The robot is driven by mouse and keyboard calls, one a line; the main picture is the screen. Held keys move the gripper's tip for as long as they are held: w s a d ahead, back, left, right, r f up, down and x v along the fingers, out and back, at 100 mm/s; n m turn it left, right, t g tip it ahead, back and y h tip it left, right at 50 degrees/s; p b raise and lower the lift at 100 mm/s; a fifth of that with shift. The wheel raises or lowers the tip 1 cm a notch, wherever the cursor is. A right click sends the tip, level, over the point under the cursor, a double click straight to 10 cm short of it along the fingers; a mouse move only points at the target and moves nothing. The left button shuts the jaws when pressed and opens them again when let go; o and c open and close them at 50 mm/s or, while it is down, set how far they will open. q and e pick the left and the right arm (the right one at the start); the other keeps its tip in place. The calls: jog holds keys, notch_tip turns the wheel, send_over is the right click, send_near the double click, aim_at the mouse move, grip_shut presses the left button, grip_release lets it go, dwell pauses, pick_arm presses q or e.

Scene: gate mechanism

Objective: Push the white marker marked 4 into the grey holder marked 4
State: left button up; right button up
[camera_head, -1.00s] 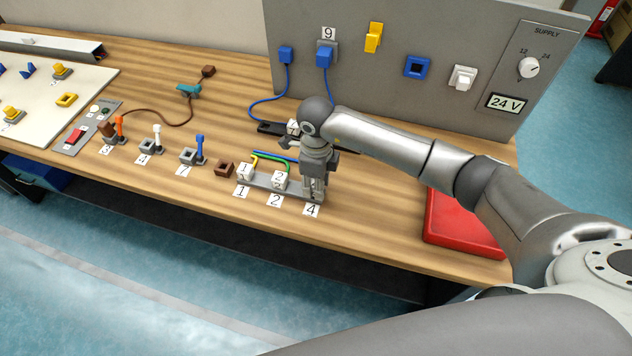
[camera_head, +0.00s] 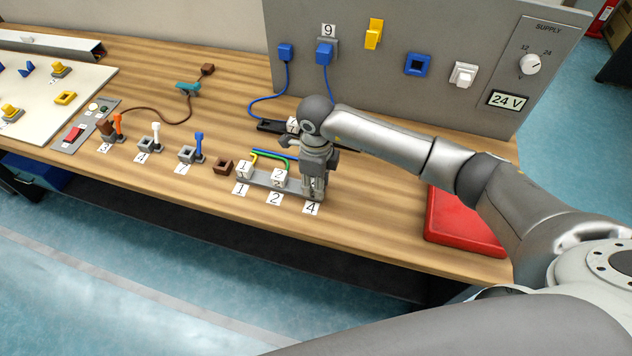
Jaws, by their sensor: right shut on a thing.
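The grey holder (camera_head: 260,181) is a low strip near the front edge of the table, with number cards in front of it. The card marked 4 (camera_head: 311,208) lies at its right end. My right gripper (camera_head: 314,195) points down at that end, right behind the card. It is shut on the white marker, which the fingers hide almost wholly, so I cannot tell how deep it sits. White markers 1 (camera_head: 243,168) and 2 (camera_head: 279,177) stand on the strip to the left. My left gripper is not in view.
Green and yellow wires (camera_head: 272,160) arch behind the markers. A brown block (camera_head: 223,167) stands left of the strip, and a red tray (camera_head: 462,222) lies to the right. A grey panel (camera_head: 400,95) rises at the back. The wood between gripper and tray is clear.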

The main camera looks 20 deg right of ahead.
jog(key=shift+f, duration=0.1)
jog(key=o, duration=1.1)
